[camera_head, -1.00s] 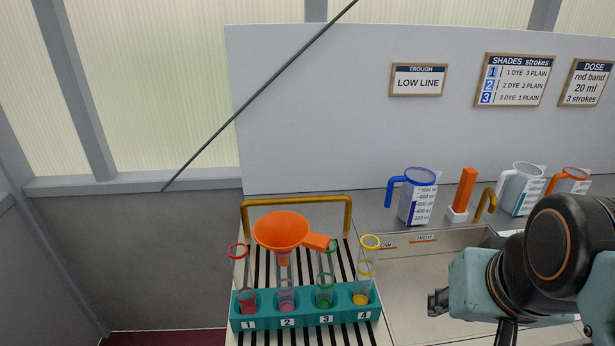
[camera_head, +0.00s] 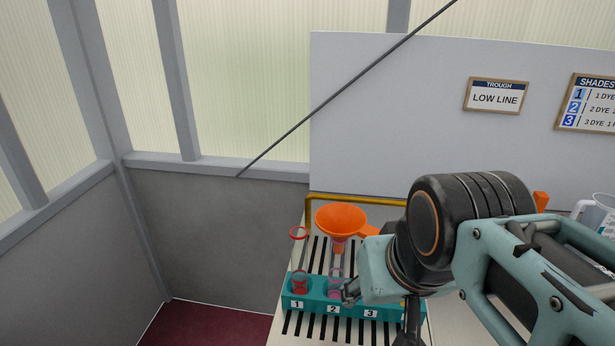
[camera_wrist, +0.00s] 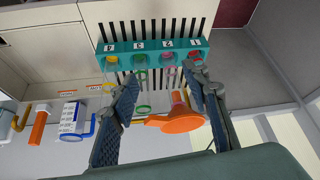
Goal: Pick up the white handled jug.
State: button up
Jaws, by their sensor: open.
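The white-handled jug (camera_head: 599,214) stands on the bench at the right edge of the head view, partly cut off. In the wrist view a clear jug that looks like it (camera_wrist: 6,121) shows at the left edge, also cut off. My gripper (camera_head: 378,315) is far to the left of it, in front of the tube rack. In the wrist view my gripper (camera_wrist: 161,74) is open and empty, its fingers spread with the tubes and funnel visible between them. My arm hides much of the bench in the head view.
A teal rack (camera_head: 318,307) with numbered tubes stands on a slatted surface. An orange funnel (camera_head: 341,217) sits in one tube. The blue-handled jug (camera_wrist: 70,118) and an orange-handled tool (camera_wrist: 39,124) stand between the rack and the jug. A back panel (camera_head: 400,110) rises behind.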

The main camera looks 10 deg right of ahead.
aim_at(598, 217)
jog(key=z, duration=1.85)
